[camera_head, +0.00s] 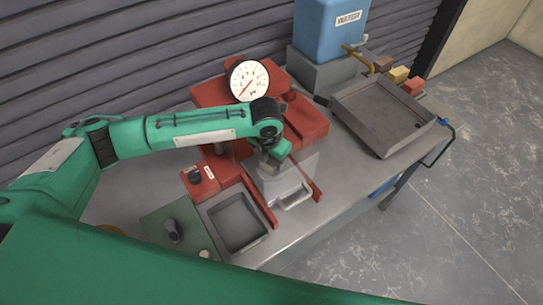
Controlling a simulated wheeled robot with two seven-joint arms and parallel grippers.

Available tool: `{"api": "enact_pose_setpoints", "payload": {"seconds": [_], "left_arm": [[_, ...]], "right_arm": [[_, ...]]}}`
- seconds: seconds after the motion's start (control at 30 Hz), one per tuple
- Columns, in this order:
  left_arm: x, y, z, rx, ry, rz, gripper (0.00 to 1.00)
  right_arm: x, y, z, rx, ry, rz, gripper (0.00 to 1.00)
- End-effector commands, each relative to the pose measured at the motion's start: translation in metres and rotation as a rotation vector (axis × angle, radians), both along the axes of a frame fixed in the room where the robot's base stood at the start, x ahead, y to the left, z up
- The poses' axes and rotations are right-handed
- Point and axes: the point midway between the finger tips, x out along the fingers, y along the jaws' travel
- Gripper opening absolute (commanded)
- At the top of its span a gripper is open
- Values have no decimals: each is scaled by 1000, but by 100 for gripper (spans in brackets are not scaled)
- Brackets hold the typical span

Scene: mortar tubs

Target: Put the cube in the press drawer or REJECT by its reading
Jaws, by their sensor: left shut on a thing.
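My left gripper (268,154) reaches in over the pulled-out grey press drawer (295,199), which has a bar handle at its front and red rails beside it. The gripper is shut on a small grey thing that looks like the cube, mostly hidden by the gripper and wrist. I cannot tell whether it touches the drawer. The red press (305,118) stands behind. A round white dial (248,80) sits on it, its needle pointing to the lower left. No REJECT label is readable. My right gripper is out of view.
An empty dark tray (211,214) lies left of the drawer, near a red box (200,180) and a green plate (160,212). A large grey tray (352,122) is at the right. Behind it stand a blue container (328,32) and small coloured blocks (398,74).

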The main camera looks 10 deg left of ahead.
Motion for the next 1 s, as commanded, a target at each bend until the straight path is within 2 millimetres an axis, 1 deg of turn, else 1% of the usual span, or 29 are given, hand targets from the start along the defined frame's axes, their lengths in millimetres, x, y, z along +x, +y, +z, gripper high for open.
{"api": "enact_pose_setpoints", "payload": {"seconds": [0.23, 0.27, 0.33, 0.37, 0.6, 0.73, 0.87, 1.0], "left_arm": [[0, 0, -2, -1, -1, 0, 10], [0, 0, -2, -1, -1, 0, 51], [0, 0, -2, -1, 0, 0, 65], [0, 0, -2, -1, 0, 0, 67], [0, 0, -2, -1, 0, 0, 67], [0, 0, 5, -2, -1, 0, 67], [-1, 0, 24, -3, -4, 0, 67], [-4, 2, 54, -2, -6, -1, 67]], "right_arm": [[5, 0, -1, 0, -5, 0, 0], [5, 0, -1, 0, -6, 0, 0], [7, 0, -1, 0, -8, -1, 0], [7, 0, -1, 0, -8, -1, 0], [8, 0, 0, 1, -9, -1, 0], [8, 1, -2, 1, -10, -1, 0], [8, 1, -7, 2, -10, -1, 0], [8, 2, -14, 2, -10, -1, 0]]}}
